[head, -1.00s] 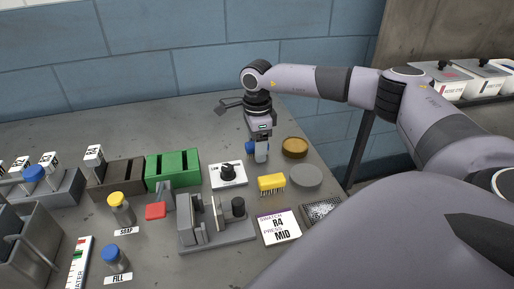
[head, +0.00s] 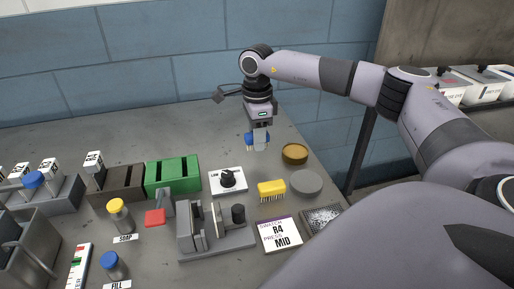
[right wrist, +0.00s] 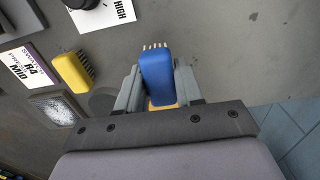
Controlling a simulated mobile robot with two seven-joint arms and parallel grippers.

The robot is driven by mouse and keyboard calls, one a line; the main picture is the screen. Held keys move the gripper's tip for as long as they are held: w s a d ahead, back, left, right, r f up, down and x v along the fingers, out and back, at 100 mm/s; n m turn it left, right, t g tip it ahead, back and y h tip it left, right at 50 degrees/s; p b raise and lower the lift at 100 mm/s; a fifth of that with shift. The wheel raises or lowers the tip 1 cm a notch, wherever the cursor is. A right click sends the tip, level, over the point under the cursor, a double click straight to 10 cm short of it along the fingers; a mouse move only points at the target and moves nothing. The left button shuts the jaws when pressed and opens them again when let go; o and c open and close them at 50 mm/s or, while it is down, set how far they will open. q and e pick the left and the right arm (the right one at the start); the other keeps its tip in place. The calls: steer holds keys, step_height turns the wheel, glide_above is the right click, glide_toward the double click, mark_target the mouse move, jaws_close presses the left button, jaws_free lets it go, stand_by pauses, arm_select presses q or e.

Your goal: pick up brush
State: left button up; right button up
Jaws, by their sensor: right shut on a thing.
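My right gripper (head: 258,140) is shut on a blue brush (head: 250,139) above the back right part of the table. In the right wrist view the blue brush (right wrist: 158,78) sits between the two fingers (right wrist: 158,88), with pale bristles showing at its far end. A yellow brush (head: 271,189) lies apart on the table, bristles toward the front. It also shows at the left of the right wrist view (right wrist: 70,72). My left gripper is not in view.
A brown round dish (head: 294,154) and a grey disc (head: 306,182) lie near the right edge. A dial on a white plate (head: 227,181), a grey fixture (head: 215,235), a green box (head: 172,175) and an R4 MID card (head: 280,235) stand nearby. The back of the table is clear.

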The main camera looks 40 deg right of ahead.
step_height(320, 180, up, 15)
steer(key=shift+r, duration=0.1)
